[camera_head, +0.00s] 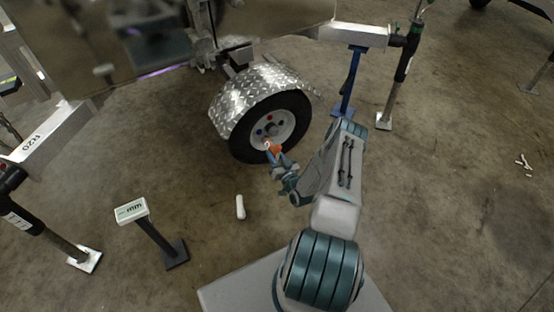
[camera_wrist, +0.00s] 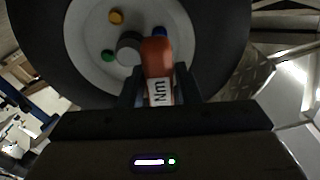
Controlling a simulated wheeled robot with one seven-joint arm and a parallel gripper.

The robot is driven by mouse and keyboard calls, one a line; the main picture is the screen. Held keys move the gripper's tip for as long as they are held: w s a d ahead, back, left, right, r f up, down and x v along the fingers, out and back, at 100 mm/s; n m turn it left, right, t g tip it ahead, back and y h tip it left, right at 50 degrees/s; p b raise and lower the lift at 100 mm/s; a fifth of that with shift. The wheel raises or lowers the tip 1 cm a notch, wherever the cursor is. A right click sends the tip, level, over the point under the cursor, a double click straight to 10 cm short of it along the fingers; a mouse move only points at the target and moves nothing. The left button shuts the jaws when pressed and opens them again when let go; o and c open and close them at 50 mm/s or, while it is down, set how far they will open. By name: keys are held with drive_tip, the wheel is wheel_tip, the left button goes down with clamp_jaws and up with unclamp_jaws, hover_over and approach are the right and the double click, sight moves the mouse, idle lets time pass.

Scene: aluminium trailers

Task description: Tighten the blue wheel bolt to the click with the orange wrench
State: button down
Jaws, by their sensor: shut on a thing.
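The orange wrench (camera_wrist: 157,62), with a white "Nm" label, is held between the two fingers of my gripper (camera_wrist: 160,88). It also shows in the head view (camera_head: 273,149) at the lower part of the wheel (camera_head: 298,125). My gripper (camera_head: 280,163) is shut on it, in front of the wheel. In the wrist view the blue wheel bolt (camera_wrist: 159,31) shows just beyond the wrench's top end, which partly covers it. I cannot tell whether the wrench touches or sits on the bolt. An orange bolt (camera_wrist: 116,16) and a green bolt (camera_wrist: 108,55) are on the pale rim.
A diamond-plate fender (camera_head: 243,92) arches over the tyre. A blue stand (camera_head: 349,82) is right of the wheel. A small sign on a post (camera_head: 131,210) stands at left, and a white cylinder (camera_head: 240,207) is on the open floor.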

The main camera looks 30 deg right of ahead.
sight(269, 147)
drive_tip(key=shift+w+b, duration=1.4)
drive_tip(key=shift+w, duration=0.85)
drive_tip(key=m+b, duration=0.1)
drive_tip(key=m, duration=0.2)
drive_tip(key=shift+f+b, duration=0.2)
drive_tip(key=shift+b, duration=0.1)
drive_tip(key=m+b, duration=0.1)
drive_tip(key=m, duration=0.2)
drive_tip(key=shift+a+m+h+b, duration=0.1)
drive_tip(key=shift+m+h+b, duration=0.2)
drive_tip(key=shift+m, duration=0.1)
drive_tip(key=m+b, duration=0.2)
drive_tip(key=m, duration=0.3)
drive_tip(key=shift+r+m+g, duration=0.15)
drive_tip(key=shift+m+g, duration=0.15)
drive_tip(key=shift+g, duration=0.1)
drive_tip(key=m+b, duration=0.3)
drive_tip(key=m, duration=0.4)
drive_tip(key=shift+r+g, duration=0.15)
drive_tip(key=shift+g, duration=0.15)
drive_tip(key=m, duration=0.3)
drive_tip(key=shift+a+r, duration=0.1)
drive_tip(key=shift+r, duration=0.15)
